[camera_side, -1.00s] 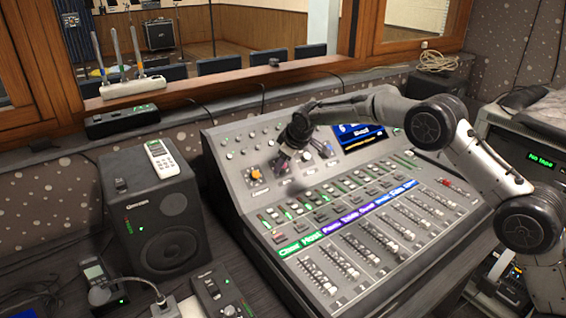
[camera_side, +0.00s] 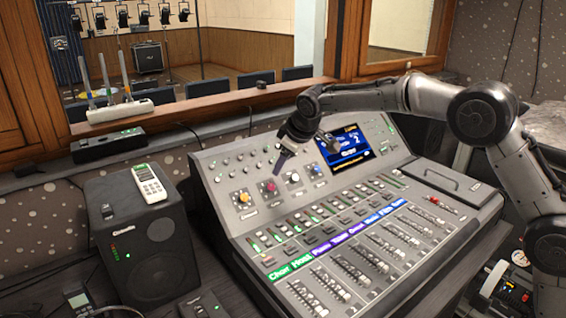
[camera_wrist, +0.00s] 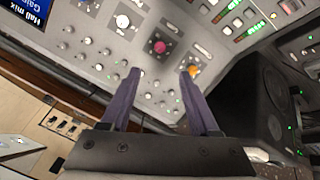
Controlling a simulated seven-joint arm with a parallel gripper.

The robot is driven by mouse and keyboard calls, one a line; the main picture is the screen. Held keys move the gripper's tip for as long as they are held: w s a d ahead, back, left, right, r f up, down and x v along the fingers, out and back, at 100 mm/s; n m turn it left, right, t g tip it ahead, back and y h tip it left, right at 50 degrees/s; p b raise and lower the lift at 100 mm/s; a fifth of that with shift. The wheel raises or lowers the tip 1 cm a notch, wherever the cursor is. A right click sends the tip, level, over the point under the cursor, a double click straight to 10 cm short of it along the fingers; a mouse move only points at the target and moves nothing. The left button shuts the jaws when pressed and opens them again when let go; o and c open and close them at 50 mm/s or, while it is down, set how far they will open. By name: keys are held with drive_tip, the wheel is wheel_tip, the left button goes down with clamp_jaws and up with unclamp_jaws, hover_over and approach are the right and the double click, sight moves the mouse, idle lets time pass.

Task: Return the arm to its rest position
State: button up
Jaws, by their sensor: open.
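My gripper (camera_side: 281,160) hangs above the upper left part of the mixing console (camera_side: 215,197), its fingers pointing down. It holds nothing. In the wrist view my gripper (camera_wrist: 163,76) shows two dark purple fingers spread apart. Between and beyond them lie a magenta knob (camera_wrist: 160,47) and an orange knob (camera_wrist: 192,70) on the console panel, with a white knob (camera_wrist: 122,21) to their left. The fingers look apart from the knobs, though the exact height is hard to tell. My arm reaches in from the right, over the console's lit screen (camera_side: 350,147).
A black speaker (camera_side: 150,250) with a white remote (camera_side: 149,183) on top stands left of the console. A wooden window ledge (camera_side: 200,106) runs behind, with a white power strip (camera_side: 120,111) on it. Rows of faders (camera_side: 350,270) fill the console's front. Open air lies above the console.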

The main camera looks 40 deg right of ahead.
drive_tip(key=s+d+r+t, duration=0.25)
drive_tip(key=s+r, duration=0.55)
drive_tip(key=r, duration=0.5)
drive_tip(key=s+d+r+m, duration=0.1)
drive_tip(key=s+r, duration=0.1)
drive_tip(key=s, duration=0.4)
drive_tip(key=s+d+r+m, duration=0.1)
drive_tip(key=s+d, duration=0.1)
drive_tip(key=s, duration=0.5)
drive_tip(key=s+f+m+g, duration=0.1)
drive_tip(key=s+f+g, duration=0.1)
drive_tip(key=s+f, duration=0.5)
drive_tip(key=s+f+m+g+y, duration=0.1)
drive_tip(key=s+f, duration=0.7)
drive_tip(key=s, duration=0.8)
drive_tip(key=shift+s+a+m+g, duration=0.3)
drive_tip(key=shift+a+m+g, duration=0.05)
drive_tip(key=shift+m, duration=0.35)
